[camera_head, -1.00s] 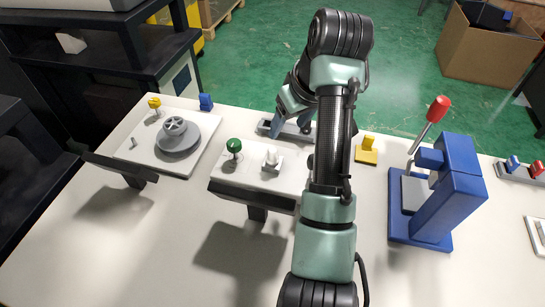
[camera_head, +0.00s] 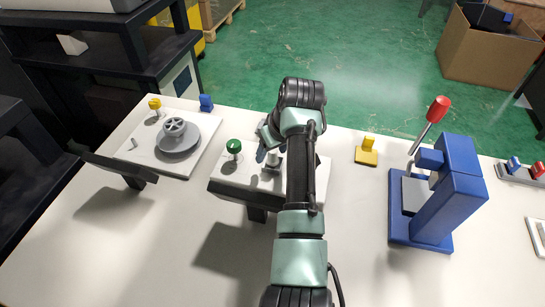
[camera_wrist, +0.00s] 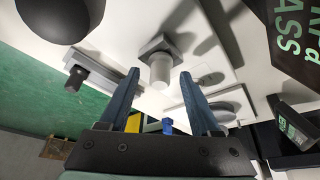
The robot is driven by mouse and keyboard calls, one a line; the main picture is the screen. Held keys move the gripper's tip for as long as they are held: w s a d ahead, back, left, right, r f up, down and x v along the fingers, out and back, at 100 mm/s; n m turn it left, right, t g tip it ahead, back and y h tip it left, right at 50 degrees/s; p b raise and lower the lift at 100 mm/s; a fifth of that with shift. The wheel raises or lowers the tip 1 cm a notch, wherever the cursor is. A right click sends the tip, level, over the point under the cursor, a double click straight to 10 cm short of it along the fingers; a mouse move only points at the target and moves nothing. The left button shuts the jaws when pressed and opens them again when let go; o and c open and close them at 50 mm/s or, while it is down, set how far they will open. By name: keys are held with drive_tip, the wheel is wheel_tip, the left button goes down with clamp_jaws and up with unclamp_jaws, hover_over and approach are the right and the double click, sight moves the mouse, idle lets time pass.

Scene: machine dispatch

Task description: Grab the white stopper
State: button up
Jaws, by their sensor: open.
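The white stopper (camera_wrist: 160,70) is a short pale cylinder on a square base in the wrist view. In the head view the stopper (camera_head: 273,162) shows small and partly covered by my gripper, on the middle white plate (camera_head: 235,178). My gripper (camera_head: 271,156) is over that plate at the stopper. In the wrist view the two blue fingers of my gripper (camera_wrist: 158,73) are apart, one on each side of the stopper in the picture. The stopper's end shows in the gap between them. I cannot tell whether a finger touches it.
A green knob (camera_head: 234,146) stands on the plate just left of the stopper. A dark panel (camera_head: 252,196) runs along the plate's front. A yellow block (camera_head: 367,151) and a blue press (camera_head: 440,190) stand to the right. A grey disc (camera_head: 178,142) is at left.

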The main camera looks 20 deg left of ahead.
drive_tip(key=shift+c, duration=0.3)
clamp_jaws()
